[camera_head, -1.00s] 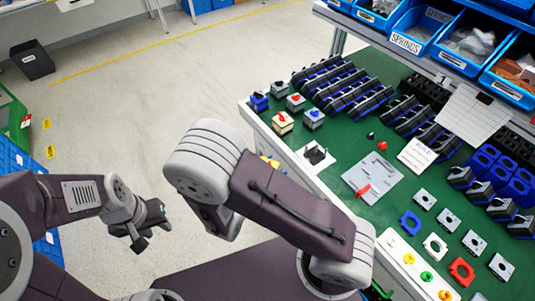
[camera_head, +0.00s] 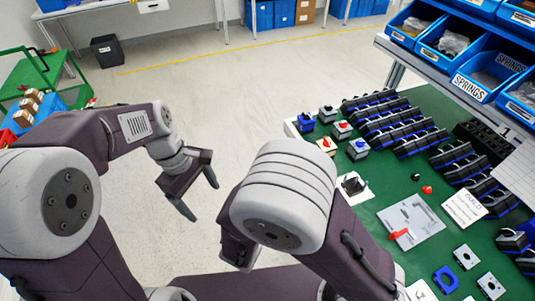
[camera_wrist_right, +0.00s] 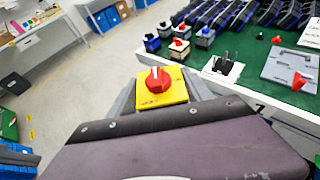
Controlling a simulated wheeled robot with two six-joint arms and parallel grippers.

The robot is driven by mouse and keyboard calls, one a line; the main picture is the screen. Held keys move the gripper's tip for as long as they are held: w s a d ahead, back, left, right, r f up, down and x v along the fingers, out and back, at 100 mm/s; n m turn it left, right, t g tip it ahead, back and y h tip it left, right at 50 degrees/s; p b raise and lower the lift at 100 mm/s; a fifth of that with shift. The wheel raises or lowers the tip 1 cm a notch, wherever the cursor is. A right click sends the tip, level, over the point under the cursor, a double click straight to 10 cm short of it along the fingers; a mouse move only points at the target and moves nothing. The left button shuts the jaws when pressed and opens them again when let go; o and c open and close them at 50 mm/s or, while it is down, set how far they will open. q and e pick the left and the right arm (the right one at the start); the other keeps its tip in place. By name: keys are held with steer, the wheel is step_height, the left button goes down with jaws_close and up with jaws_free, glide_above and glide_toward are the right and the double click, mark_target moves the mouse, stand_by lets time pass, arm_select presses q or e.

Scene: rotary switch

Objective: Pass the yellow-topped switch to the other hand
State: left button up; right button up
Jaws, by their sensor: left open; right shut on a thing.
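The yellow-topped switch (camera_wrist_right: 150,98) has a square yellow plate and a red knob and shows in the right wrist view. My right gripper (camera_wrist_right: 163,92) is shut on it, with grey jaw parts on both sides. In the head view my right forearm hides the switch and the right gripper's fingertips. My left gripper (camera_head: 198,197) is open and empty, over the floor left of my right arm. Its two dark fingers are spread and point down and right.
The green-topped workbench (camera_head: 395,180) is on the right, with several small switches at its far left corner and rows of black-blue parts. Blue bins (camera_head: 490,75) stand above it. A black box (camera_head: 107,50) is on the open floor.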

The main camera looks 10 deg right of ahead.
steer(key=shift+w, duration=0.15)
arm_select(q)
steer(key=w+d+r+n+h, duration=0.1)
steer(key=w+d+r, duration=0.2)
steer(key=d+r, duration=0.3)
steer(key=w+d+r+n+h, duration=0.1)
steer(key=w+d+r, duration=0.25)
steer(key=d, duration=0.35)
steer(key=shift+m+g, duration=0.6)
steer(key=d+x, duration=0.1)
steer(key=x, duration=0.4)
steer(key=d+x, duration=0.1)
steer(key=x, duration=0.3)
steer(key=r+x, duration=0.1)
steer(key=x, duration=0.4)
steer(key=shift+d+f, duration=0.25)
steer(key=shift+d, duration=0.25)
steer(key=c, duration=1.5)
steer(key=shift+c, duration=1.3)
arm_select(e)
steer(key=o, duration=1.7)
steer(key=shift+o, duration=0.2)
